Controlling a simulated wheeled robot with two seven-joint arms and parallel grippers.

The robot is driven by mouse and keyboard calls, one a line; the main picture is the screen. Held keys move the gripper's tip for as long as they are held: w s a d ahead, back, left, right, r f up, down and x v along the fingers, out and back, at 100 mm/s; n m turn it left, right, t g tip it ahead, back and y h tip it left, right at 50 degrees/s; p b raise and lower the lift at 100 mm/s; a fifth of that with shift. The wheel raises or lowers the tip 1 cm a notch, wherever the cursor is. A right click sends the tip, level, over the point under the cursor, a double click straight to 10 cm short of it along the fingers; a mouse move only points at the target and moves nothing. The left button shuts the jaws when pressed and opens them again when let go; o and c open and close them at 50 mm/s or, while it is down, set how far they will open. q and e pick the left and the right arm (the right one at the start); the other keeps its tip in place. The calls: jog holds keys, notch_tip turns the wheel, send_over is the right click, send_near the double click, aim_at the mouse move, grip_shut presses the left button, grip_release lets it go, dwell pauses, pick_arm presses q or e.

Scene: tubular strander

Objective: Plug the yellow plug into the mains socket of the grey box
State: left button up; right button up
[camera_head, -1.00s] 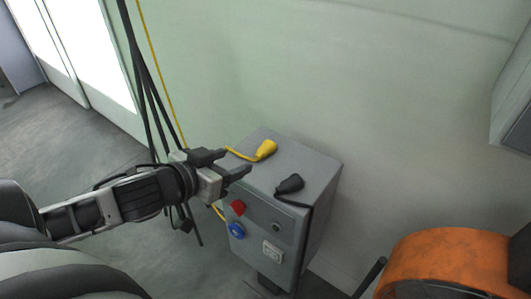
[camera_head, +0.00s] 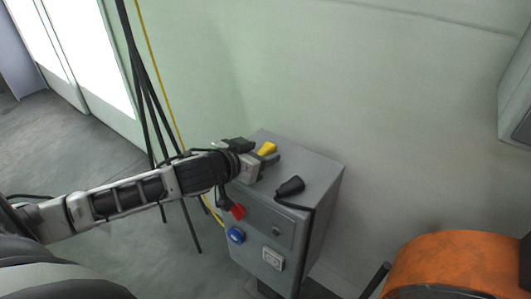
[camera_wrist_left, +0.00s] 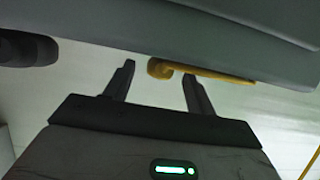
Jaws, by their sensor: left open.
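The grey box (camera_head: 318,177) stands by the wall. The yellow plug (camera_head: 267,149) lies on its top, partly hidden by my left gripper (camera_head: 264,152). That gripper is open, with its fingers on either side of the plug in the head view. In the left wrist view the yellow plug (camera_wrist_left: 159,68) shows between the two open fingertips (camera_wrist_left: 158,72); I cannot tell whether they touch it. The box front has a pale rectangular socket (camera_head: 272,259), a blue round socket (camera_head: 236,235) and a red part (camera_head: 238,211). My right gripper is not in view.
A black plug (camera_head: 290,186) with its cable lies on the box top, right of the gripper. Black cables (camera_head: 150,90) and a yellow cable (camera_head: 160,90) hang at the left. An orange drum (camera_head: 450,265) is at lower right.

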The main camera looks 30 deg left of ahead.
pick_arm(q)
jog(key=shift+w+f, duration=0.2)
jog(key=shift+w, duration=0.3)
jog(key=c, duration=1.1)
jog(key=shift+r, duration=0.15)
